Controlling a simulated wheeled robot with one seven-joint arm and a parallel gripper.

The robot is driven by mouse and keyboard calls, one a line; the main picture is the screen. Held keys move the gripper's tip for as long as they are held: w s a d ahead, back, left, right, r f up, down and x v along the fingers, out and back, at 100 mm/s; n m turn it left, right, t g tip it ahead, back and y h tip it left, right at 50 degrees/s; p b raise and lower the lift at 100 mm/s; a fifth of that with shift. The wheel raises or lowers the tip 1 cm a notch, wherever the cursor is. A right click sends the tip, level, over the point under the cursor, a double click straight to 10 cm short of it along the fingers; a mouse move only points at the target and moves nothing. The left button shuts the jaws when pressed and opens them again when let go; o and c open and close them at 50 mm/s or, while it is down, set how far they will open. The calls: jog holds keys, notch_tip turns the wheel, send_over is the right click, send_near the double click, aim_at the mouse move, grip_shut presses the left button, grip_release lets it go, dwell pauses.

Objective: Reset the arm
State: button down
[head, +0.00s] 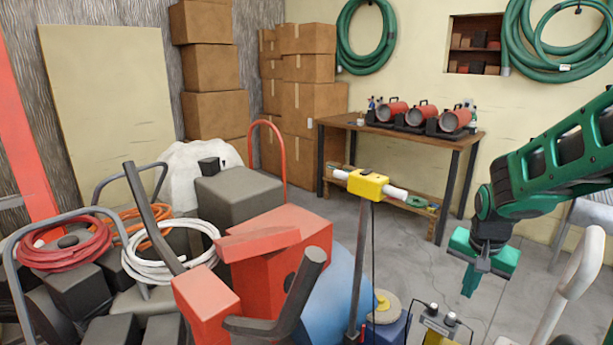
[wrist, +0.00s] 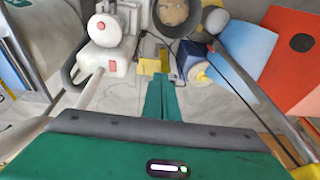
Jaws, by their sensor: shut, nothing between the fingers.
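My green arm reaches in from the right in the head view. My gripper (head: 468,292) hangs at its end, pointing down, with its fingers together and nothing between them. It is above the floor, to the right of the red and black machines. In the wrist view my gripper (wrist: 166,82) shows as two green fingers pressed together. Below and beyond the fingertips is a small yellow object (wrist: 149,66) on the grey floor. A white machine part (wrist: 108,62) is left of the fingers, and a blue and cream object (wrist: 192,60) is just right of them.
Red and black machines (head: 290,250) crowd the front left, with a yellow-headed pole (head: 368,185) beside them. A white tubular handle (head: 575,275) stands right of my gripper. A wooden table (head: 400,135) with red heaters stands behind. Floor (head: 430,265) between is clear.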

jog(key=s+a+r+n+t+y, duration=0.1)
jog(key=s+a+r+n, duration=0.3)
jog(key=a, duration=0.3)
jog(key=s+a+r+n+t+y, duration=0.1)
jog(key=s+a+r+n, duration=0.15)
jog(key=a+n, duration=0.4)
jog(key=s+d+m+g, duration=0.2)
jog(key=s+d, duration=0.3)
jog(key=s, duration=0.3)
jog(key=s+d+f+m+g, duration=0.1)
jog(key=s+d+m+g, duration=0.1)
jog(key=s+d+m, duration=0.3)
jog(key=s+d, duration=0.1)
jog(key=s, duration=0.2)
jog(key=shift+s+f, duration=0.2)
jog(key=shift+d, duration=0.1)
